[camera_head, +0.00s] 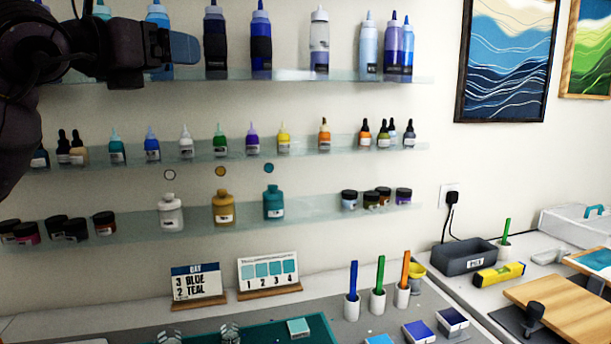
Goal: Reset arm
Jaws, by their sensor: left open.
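My left gripper (180,48) is at the top left, in front of the top glass shelf. It is dark with a blue-grey finger pad, seen from the side, and hides part of a blue squeeze bottle (158,18). I see nothing held in it; it is open. My left arm comes in from the left edge and hides part of the shelves behind it. My right gripper is not in view.
Glass shelves (330,141) on the wall hold several bottles and jars. Below, the worktop (330,330) has a teal mat (262,333), two small signs (197,283) and several cups with coloured sticks (377,300). A grey bin (463,257) and wooden board (570,305) are at right.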

